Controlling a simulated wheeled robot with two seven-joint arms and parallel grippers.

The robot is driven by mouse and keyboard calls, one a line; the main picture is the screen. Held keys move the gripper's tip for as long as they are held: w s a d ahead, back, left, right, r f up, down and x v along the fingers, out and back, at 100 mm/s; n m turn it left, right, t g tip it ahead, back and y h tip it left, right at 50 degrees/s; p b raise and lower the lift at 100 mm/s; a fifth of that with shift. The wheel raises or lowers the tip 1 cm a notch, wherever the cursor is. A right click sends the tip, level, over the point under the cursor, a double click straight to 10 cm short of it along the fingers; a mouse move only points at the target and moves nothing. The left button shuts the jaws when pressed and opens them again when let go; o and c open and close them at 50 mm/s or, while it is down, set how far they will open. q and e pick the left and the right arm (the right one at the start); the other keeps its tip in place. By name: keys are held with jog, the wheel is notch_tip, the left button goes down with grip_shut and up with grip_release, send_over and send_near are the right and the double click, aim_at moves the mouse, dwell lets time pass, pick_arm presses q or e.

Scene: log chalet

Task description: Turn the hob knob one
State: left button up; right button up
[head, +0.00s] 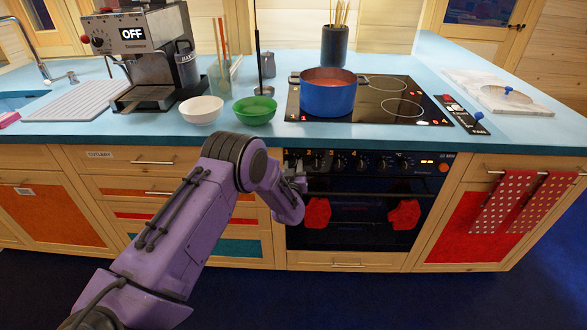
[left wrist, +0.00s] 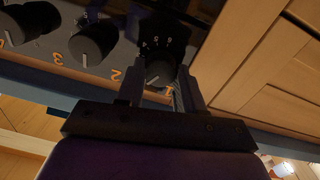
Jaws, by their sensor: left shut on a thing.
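The oven-and-hob front panel runs below the worktop in the head view, with a row of black knobs. Hob knob one (left wrist: 159,73) is black with a pale pointer line and sits beside an orange "1" in the left wrist view. In the head view my arm hides it. My left gripper (left wrist: 161,80) has a finger on each side of this knob and is shut on it. In the head view the gripper is mostly hidden behind my purple wrist, at the panel's left end. My right gripper is in neither view.
Knob two (left wrist: 96,42) stands close beside the gripper. A blue pot (head: 328,97) stands on the black hob (head: 385,113). Red mitts (head: 317,213) hang on the oven front. A green bowl (head: 254,110) and a white bowl (head: 201,110) stand near the worktop edge.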

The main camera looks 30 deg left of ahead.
pick_arm(q)
jog(key=shift+f+n+b, duration=0.1)
jog(key=shift+n+b, duration=0.55)
jog(key=shift+n, duration=0.25)
jog(key=shift+n+b, duration=1.05)
jog(key=shift+n, duration=1.05)
jog(key=o, duration=1)
jog(key=shift+o, duration=0.2)
jog(key=v, duration=1)
jog(key=shift+s+d+b, duration=0.15)
jog(key=shift+s+b, duration=0.1)
jog(key=shift+b, duration=0.1)
